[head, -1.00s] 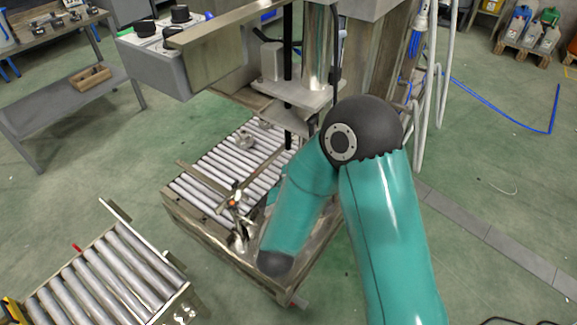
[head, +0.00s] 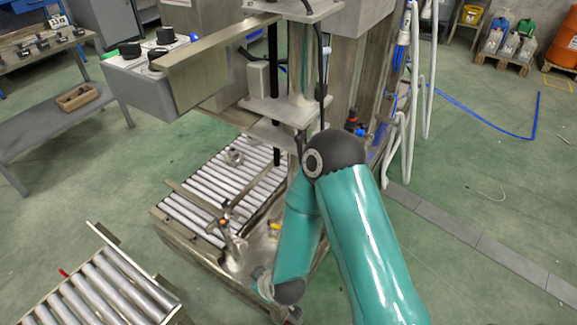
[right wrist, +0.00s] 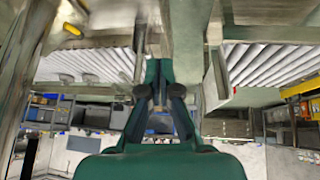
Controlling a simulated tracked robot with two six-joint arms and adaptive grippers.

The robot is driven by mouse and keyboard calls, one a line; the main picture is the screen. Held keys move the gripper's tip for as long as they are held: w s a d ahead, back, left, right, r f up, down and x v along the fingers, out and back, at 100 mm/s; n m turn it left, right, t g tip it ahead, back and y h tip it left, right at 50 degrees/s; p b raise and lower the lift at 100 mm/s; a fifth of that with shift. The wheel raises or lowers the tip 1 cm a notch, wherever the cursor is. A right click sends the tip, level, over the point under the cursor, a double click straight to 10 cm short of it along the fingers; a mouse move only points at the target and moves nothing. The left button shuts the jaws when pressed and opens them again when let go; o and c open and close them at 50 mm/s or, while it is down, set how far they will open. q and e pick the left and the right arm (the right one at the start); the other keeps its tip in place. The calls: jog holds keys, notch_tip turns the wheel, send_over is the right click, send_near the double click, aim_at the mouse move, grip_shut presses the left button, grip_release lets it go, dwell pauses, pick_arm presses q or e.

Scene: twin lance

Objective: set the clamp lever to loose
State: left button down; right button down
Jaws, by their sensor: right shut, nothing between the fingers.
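A metal clamp-like fitting (head: 231,248) with a small orange-red part stands at the front edge of the roller bed in the head view. A short yellow piece (head: 275,227) lies right of it, beside my teal right arm. A yellow handle-like piece also shows at upper left in the right wrist view (right wrist: 73,30). I cannot tell for sure which of these is the clamp lever, nor its setting. My right gripper (right wrist: 158,75) is shut and empty in the right wrist view, apart from the yellow piece. In the head view its fingers are hidden. My left gripper is not in view.
The roller bed (head: 188,211) sits under a machine column (head: 302,75) with a metal plate. A separate roller conveyor (head: 112,284) stands at lower left. A grey control box (head: 150,80) overhangs at upper left. Hoses (head: 412,100) hang behind my right arm. Open floor lies right.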

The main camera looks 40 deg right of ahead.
jog(key=s+a+f+m+g+y, duration=0.1)
jog(key=s+a+f+m+g, duration=0.1)
jog(key=s, duration=0.4)
jog(key=s+a+f+m+g+y, duration=0.2)
jog(key=s+f+m+g, duration=0.1)
jog(key=s, duration=0.3)
jog(key=shift+a+f+g, duration=0.15)
jog(key=shift+a+g, duration=0.1)
jog(key=shift+g, duration=0.15)
